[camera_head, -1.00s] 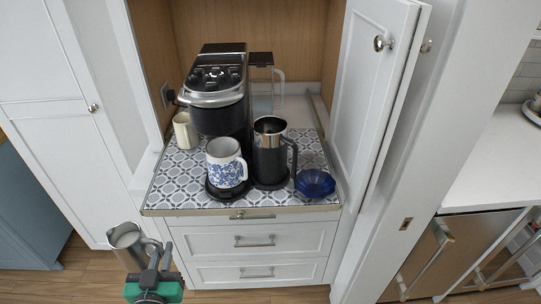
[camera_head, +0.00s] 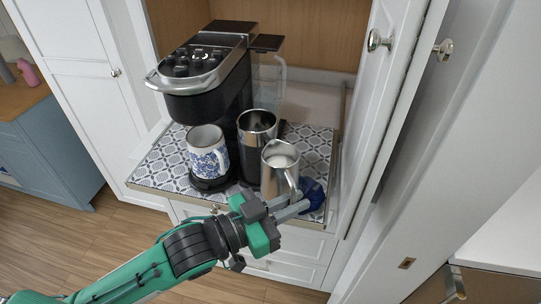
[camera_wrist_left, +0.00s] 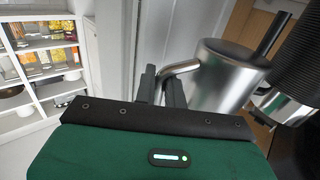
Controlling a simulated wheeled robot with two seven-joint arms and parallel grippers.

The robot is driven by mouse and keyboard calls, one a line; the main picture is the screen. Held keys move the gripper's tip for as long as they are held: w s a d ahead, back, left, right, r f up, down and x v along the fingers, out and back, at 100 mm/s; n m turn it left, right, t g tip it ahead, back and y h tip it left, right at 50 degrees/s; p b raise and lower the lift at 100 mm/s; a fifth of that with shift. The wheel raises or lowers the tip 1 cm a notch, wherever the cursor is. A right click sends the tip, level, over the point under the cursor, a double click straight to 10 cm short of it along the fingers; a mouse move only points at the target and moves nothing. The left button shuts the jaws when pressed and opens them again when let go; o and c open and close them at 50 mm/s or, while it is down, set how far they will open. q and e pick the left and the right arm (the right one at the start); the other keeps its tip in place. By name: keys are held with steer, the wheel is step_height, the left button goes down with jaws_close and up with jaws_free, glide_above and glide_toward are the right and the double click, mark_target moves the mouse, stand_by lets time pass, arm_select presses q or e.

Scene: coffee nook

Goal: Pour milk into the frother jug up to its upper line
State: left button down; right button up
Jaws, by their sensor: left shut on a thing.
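The steel milk pitcher (camera_head: 278,170) has a pale fill showing inside its mouth. My left gripper (camera_head: 291,205) is shut on its handle and holds it roughly upright, in front and to the right of the frother jug. The pitcher also shows in the left wrist view (camera_wrist_left: 222,78). The frother jug (camera_head: 257,126), dark with a steel rim, stands on the patterned shelf. Its lower front is partly hidden by the pitcher, and I cannot make out its lines or fill level. I see no stream between the two. My right gripper is out of view.
A blue-and-white mug (camera_head: 207,153) stands left of the jug, before the black coffee machine (camera_head: 207,72). An open cabinet door (camera_head: 377,120) borders the shelf on the right.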

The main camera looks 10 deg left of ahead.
mark_target(289, 181)
arm_select(q)
steer(key=r+p, duration=0.1)
steer(key=r+n+p, duration=0.1)
steer(key=shift+w+a+r, duration=0.1)
steer(key=shift+a+r, duration=0.1)
steer(key=shift+r, duration=0.2)
steer(key=shift+a+r+p, duration=0.1)
steer(key=shift+r+p, duration=0.5)
steer(key=shift+p, duration=0.05)
steer(key=shift+w+a+r+n+p, duration=0.1)
steer(key=shift+w+r+n+p, duration=0.1)
steer(key=shift+r+n+p, duration=0.5)
steer(key=shift+n+g, duration=0.4)
steer(key=shift+n, duration=0.3)
steer(key=r+p, duration=0.2)
steer(key=w+r+p, duration=0.1)
steer(key=r, duration=0.1)
steer(key=shift+w+a+p, duration=0.1)
steer(key=shift+a+p, duration=0.2)
steer(key=shift+w+a+r+n+p, duration=0.4)
steer(key=shift+w+r+n+p, duration=0.25)
steer(key=shift+r+n, duration=0.25)
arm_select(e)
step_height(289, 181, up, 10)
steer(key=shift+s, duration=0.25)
